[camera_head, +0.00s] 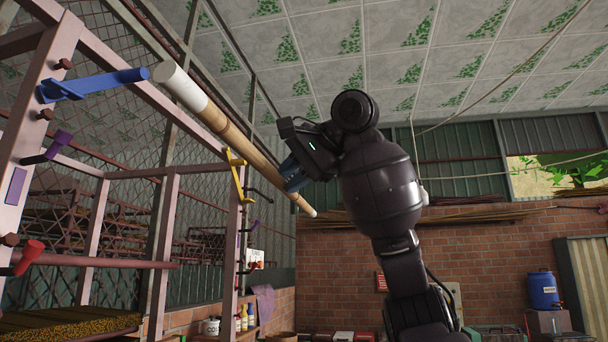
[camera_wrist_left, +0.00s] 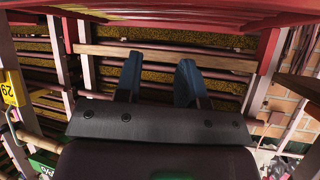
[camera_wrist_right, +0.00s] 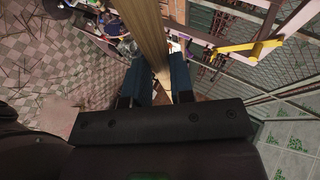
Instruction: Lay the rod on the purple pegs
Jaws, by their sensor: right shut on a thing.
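The rod (camera_head: 226,125) is long and tan with a white sleeve at its near end. It slants in the air beside the rack. My right gripper (camera_head: 293,175) is shut on it toward its far end; the rod also runs between the fingers in the right wrist view (camera_wrist_right: 150,35). One purple peg (camera_head: 58,144) sticks out of the near post, below the blue peg. Another purple one (camera_head: 243,229) is on the farther post, below the yellow peg; it looks small. My left gripper (camera_wrist_left: 160,75) shows only in the left wrist view, fingers apart and empty.
A blue peg (camera_head: 95,85) and a red peg (camera_head: 29,256) stick out of the near post. A yellow peg (camera_head: 238,176) is on the farther post, close to the rod. A pale wooden bar (camera_wrist_left: 220,61) crosses beyond my left fingertips.

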